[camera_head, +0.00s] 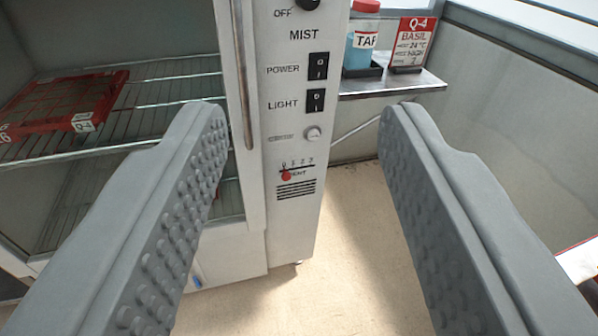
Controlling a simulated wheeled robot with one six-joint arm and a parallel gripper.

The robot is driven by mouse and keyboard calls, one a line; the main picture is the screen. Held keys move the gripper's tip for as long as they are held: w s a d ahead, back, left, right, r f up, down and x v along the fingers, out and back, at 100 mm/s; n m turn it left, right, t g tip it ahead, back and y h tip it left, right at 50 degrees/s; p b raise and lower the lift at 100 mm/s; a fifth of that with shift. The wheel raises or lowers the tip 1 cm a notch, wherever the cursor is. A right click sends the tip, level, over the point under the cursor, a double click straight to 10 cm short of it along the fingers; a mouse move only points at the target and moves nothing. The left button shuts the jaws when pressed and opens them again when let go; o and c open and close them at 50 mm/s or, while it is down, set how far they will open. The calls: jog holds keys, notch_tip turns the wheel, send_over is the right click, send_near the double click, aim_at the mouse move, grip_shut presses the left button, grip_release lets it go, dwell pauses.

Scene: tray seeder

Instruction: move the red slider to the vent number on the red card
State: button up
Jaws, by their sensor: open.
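The red slider (286,176) is a small red knob on the vent scale (298,167) of the white cabinet panel. It sits at the left end of the scale, below the 0 mark. Slotted vent openings (296,189) lie just below it. The red card (411,46) stands on a metal shelf at the upper right. It reads Q-4, BASIL, 24 °C, with a last line that seems to end in 2; its small print is blurred. My gripper (303,108) is open and empty, its two grey studded fingers wide apart in front of the panel, touching nothing.
At left, a cabinet with a vertical handle (243,75) holds a red tray (75,113) on wire racks. A TAP bottle (361,52) stands on the metal shelf (420,82). The floor below is clear.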

aim_at(287, 178)
jog(key=w+d+f+n+y, duration=0.1)
jog(key=w+d+f+n, duration=0.15)
jog(key=w+f, duration=1.7)
jog(key=w+d+f+y, duration=0.1)
jog(key=w+f+y, duration=0.15)
jog(key=f, duration=1.05)
jog(key=w+d+f+y, duration=0.15)
jog(key=w+f, duration=0.25)
jog(key=f, duration=0.8)
jog(key=shift+n, duration=0.25)
jog(key=x, duration=1.1)
jog(key=a+x, duration=0.1)
jog(key=x, duration=0.5)
jog(key=shift+w+a+f, duration=0.1)
jog(key=shift+w+f, duration=0.05)
